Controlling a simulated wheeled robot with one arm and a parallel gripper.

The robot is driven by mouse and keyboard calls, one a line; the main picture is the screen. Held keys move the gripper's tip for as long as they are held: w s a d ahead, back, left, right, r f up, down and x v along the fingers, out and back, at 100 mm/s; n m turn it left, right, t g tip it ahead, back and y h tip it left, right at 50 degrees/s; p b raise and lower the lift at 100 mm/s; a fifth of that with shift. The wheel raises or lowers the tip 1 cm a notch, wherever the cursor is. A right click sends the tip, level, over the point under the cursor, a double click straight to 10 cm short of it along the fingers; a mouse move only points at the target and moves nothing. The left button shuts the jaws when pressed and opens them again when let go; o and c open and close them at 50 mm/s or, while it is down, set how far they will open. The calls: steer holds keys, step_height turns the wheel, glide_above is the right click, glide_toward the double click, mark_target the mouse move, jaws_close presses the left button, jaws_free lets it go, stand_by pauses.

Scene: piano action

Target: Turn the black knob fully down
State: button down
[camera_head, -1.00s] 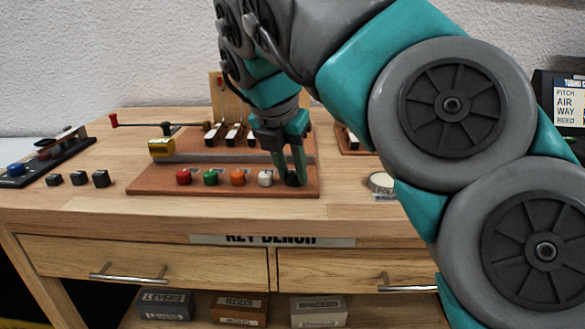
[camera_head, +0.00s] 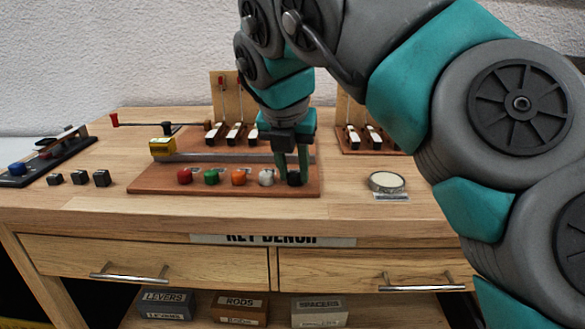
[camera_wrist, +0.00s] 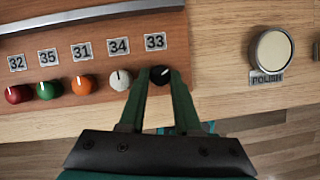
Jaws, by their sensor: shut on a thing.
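The black knob (camera_wrist: 160,75) is the rightmost of a row of knobs on the brown board (camera_head: 225,187), below the label 33. A light pointer line shows on its top, slanting toward the upper right in the wrist view. My gripper (camera_head: 291,180) comes down from above and is shut on the black knob, with one finger on each side of it. The fingers also show in the wrist view (camera_wrist: 159,86). In the head view the fingers partly hide the knob (camera_head: 294,179).
A white knob (camera_wrist: 121,80) sits close left of the gripper, then orange (camera_wrist: 81,85), green (camera_wrist: 48,89) and red (camera_wrist: 17,93) knobs. A round polish tin (camera_head: 387,182) lies to the right. A grey rail (camera_head: 220,158) runs behind the knobs.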

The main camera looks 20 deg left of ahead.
steer(key=n+y, duration=0.1)
steer(key=n, duration=0.1)
steer(key=n+y, duration=0.1)
steer(key=n, duration=0.2)
steer(key=shift+d+n, duration=0.2)
steer(key=shift+n, duration=0.1)
steer(key=n+g+y, duration=0.1)
steer(key=n, duration=0.1)
steer(key=n+g, duration=0.1)
steer(key=n, duration=0.2)
steer(key=shift+w+d+n+y, duration=0.2)
steer(key=shift+n+y, duration=0.1)
steer(key=shift+y, duration=0.1)
steer(key=c, duration=0.9)
jaws_free()
